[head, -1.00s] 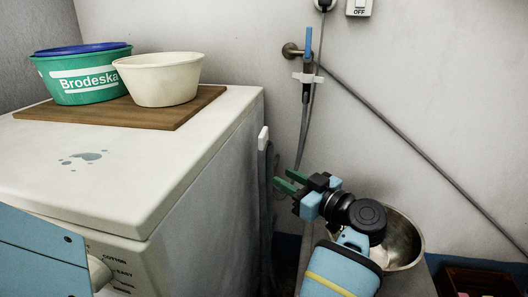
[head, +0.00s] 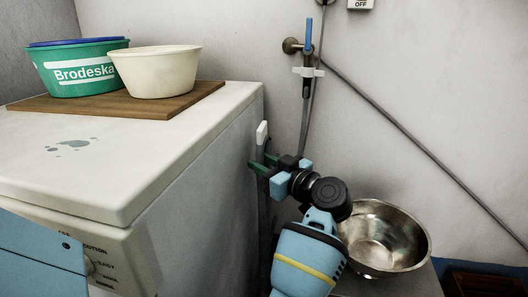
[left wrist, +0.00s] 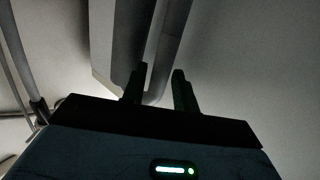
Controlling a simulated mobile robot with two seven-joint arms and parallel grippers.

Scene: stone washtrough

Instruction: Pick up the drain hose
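The drain hose (head: 262,190) is a grey hose hanging along the right side of the washing machine, with a white piece at its top (head: 262,133). My left gripper (head: 260,163) has its green fingers at the hose, just below the white piece. In the left wrist view the two dark fingers (left wrist: 160,88) stand apart, and a grey band that looks like the hose (left wrist: 168,50) runs down toward the gap between them. I cannot tell whether they touch it. My right gripper is not in view.
The washing machine (head: 185,175) carries a wooden board (head: 150,108) with a green tub (head: 60,72) and a cream bowl (head: 160,75). A metal bowl (head: 385,235) stands right of my left arm. A wall tap (head: 307,45) with a thin hose is behind.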

